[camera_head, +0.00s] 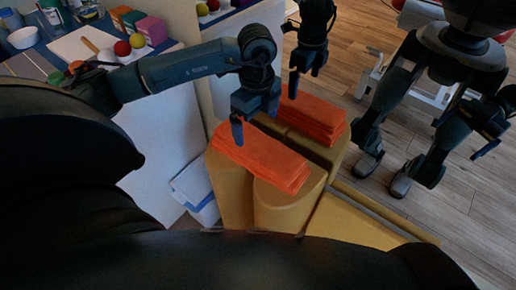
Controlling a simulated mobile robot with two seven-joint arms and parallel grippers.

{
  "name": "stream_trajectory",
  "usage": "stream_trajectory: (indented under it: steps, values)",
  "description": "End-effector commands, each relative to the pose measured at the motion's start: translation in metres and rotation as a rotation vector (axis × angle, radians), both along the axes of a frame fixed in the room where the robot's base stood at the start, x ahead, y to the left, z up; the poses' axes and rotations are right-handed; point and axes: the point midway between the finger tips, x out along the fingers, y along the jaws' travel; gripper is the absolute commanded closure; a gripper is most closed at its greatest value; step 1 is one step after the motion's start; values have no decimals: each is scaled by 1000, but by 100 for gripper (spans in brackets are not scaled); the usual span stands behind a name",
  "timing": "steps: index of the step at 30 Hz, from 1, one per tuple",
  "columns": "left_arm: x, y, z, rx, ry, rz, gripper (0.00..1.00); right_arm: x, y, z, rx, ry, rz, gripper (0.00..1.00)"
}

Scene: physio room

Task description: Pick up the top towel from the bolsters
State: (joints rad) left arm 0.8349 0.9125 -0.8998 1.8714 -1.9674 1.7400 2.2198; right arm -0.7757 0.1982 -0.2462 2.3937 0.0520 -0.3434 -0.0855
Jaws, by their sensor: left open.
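Two stacks of folded orange towels lie on tan bolsters (290,205). The nearer towel stack (262,160) is at the centre. The farther towel stack (318,118) lies to its upper right. My left gripper (255,120) reaches in from the left and points down at the far edge of the nearer stack. It is open, with one finger in front of the towels' far left corner. I cannot tell whether it touches them. It hides part of that edge. My right gripper is not clearly in view.
Another dark gripper (312,52) hangs down from the top edge, close to the farther stack; its owner is unclear. A dark legged robot (460,65) stands at the right. A counter with balls and boxes (150,30) is at upper left. A white-and-blue item (197,190) lies beside the bolsters.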

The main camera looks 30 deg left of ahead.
Motion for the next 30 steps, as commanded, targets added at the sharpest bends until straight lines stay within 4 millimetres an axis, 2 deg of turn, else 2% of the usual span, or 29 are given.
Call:
stream_trajectory:
  steps: [1, 3, 11, 20, 27, 30]
  values:
    - [0, 0, -11, -1, 1, 1, 0, 0, 1, -4, -5, 0, 3, 2]
    - [0, 0, -19, -2, 1, 0, 0, 1, 1, -6, -9, 2, 7, 2]
    - [0, -2, -35, -3, 0, -2, 0, 1, 2, -9, -18, 3, 13, 2]
    - [-1, -4, -76, -4, 1, -2, 0, 3, 5, -22, -41, 12, 26, 2]
    - [0, -4, -79, -4, -1, -3, 0, 5, 9, -19, -41, 4, 36, 2]
    - [0, -4, -79, -4, -1, -3, 7, 4, 9, -19, -43, 5, 37, 2]
